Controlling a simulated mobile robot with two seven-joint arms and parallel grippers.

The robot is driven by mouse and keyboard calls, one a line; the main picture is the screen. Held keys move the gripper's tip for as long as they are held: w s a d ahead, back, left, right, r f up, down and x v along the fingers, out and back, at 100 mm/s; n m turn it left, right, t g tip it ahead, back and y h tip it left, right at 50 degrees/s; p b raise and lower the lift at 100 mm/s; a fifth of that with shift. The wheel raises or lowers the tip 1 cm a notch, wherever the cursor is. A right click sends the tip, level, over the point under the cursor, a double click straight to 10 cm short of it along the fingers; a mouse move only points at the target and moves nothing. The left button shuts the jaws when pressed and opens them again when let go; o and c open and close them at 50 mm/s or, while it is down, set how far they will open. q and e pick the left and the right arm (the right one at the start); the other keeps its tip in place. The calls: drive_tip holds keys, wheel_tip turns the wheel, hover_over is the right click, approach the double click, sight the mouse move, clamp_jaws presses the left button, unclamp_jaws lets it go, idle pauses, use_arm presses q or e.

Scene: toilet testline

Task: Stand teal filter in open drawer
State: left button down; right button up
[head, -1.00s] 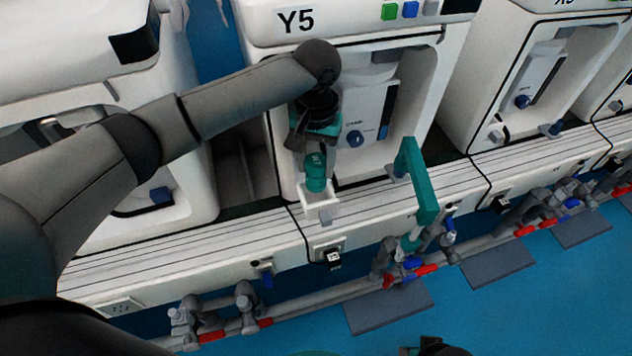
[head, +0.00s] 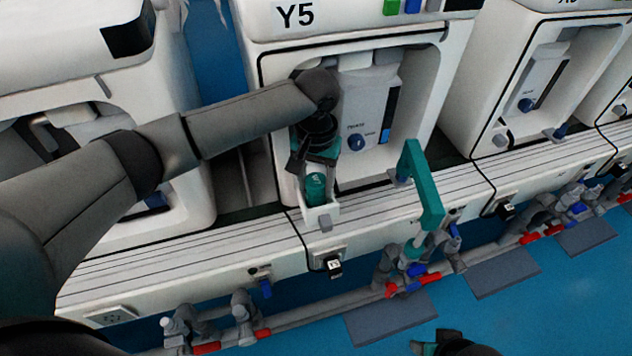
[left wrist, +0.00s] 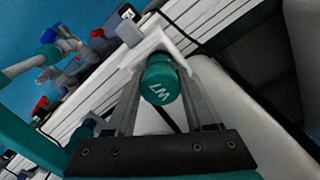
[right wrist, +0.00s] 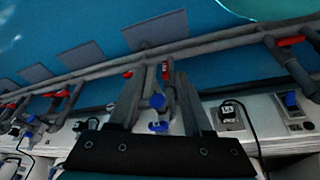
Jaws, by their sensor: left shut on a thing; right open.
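The teal filter (head: 315,188) is a short upright cylinder with white lettering on its top. My left gripper (head: 314,175) is shut on it from above. The filter sits between the walls of the small white open drawer (head: 322,217), which juts out below the Y5 unit. In the left wrist view the filter (left wrist: 160,82) shows between the fingers with the drawer (left wrist: 155,45) around its far side. Whether its base touches the drawer floor is hidden. My right gripper (right wrist: 155,80) is open and empty, away from the drawer; it shows at the bottom of the head view (head: 440,345).
The white Y5 unit (head: 262,40) stands behind the drawer on a ribbed white ledge (head: 220,250). A teal bent spout (head: 424,188) rises to the drawer's right. Pipes with red and blue valves (head: 405,285) run below.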

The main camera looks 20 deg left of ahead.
use_arm(q)
drive_tip(key=shift+f, duration=0.1)
use_arm(e)
drive_tip(key=shift+f, duration=0.1)
use_arm(q)
drive_tip(key=shift+c, duration=1.4)
unclamp_jaws()
use_arm(e)
drive_tip(key=shift+f, duration=0.1)
drive_tip(key=shift+f, duration=0.1)
use_arm(q)
drive_tip(key=shift+r, duration=0.35)
wheel_tip(320, 180, up, 8)
drive_tip(key=p, duration=0.5)
drive_tip(key=shift+r, duration=0.2)
drive_tip(key=shift+r+p, duration=0.7)
drive_tip(key=shift+r, duration=0.85)
use_arm(e)
drive_tip(key=s+d+f, duration=0.1)
drive_tip(key=s+f, duration=0.2)
drive_tip(key=f, duration=0.2)
drive_tip(key=s+d+f+g, duration=0.1)
drive_tip(key=s+d+f, duration=0.1)
drive_tip(key=f, duration=0.4)
drive_tip(key=shift+s+h, duration=0.3)
drive_tip(key=shift+s, duration=0.3)
drive_tip(key=shift+f, duration=0.1)
